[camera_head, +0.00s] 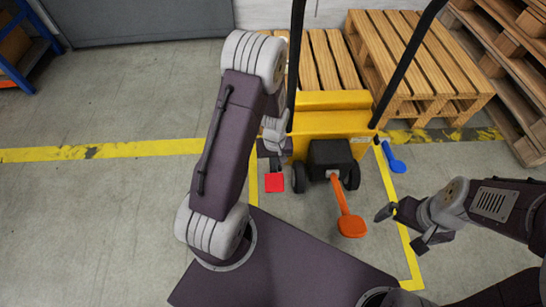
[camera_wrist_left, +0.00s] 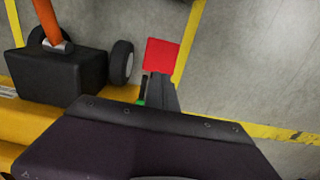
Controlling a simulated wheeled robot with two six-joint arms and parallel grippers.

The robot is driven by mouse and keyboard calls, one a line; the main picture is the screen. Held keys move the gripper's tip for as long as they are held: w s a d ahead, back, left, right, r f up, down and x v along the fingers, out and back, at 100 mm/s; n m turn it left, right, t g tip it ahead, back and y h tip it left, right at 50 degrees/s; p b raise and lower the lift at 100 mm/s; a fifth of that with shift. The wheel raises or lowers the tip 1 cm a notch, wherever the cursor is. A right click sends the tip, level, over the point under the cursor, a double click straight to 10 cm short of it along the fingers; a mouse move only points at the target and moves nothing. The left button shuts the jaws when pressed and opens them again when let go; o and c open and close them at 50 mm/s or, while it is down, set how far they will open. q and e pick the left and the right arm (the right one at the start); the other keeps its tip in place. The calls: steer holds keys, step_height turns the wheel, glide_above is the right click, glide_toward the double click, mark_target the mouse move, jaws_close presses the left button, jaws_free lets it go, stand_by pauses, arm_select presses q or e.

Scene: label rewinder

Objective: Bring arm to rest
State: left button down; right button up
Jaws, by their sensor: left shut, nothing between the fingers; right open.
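My left arm rises from my base and bends over toward the yellow machine (camera_head: 335,116). Its gripper (camera_head: 276,165) is low beside the machine's left side, just behind a red square plate (camera_head: 275,182). In the left wrist view the gripper (camera_wrist_left: 160,90) points at the red plate (camera_wrist_left: 161,55); its fingers are shut and hold nothing. I cannot tell whether they touch the plate. My right gripper (camera_head: 402,228) comes in from the right, open and empty, above the floor near the yellow line.
Wooden pallets (camera_head: 420,60) stand behind and to the right.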

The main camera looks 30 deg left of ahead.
arm_select(q)
steer(key=shift+r, duration=0.1)
stand_by(0.4)
step_height(320, 180, up, 16)
steer(key=w+d+f+m+t+p, duration=0.1)
steer(key=w+d+t+p, duration=0.2)
steer(key=p, duration=0.2)
steer(key=s+d+r+m+g+p, duration=0.15)
steer(key=s+r+m, duration=0.25)
steer(key=s+r, duration=0.5)
step_height(320, 180, up, 36)
steer(key=s+m+p, duration=0.1)
steer(key=s+p, duration=0.1)
steer(key=p, duration=3.6)
steer(key=shift+s+d+f, duration=0.15)
steer(key=shift+s+f, duration=0.05)
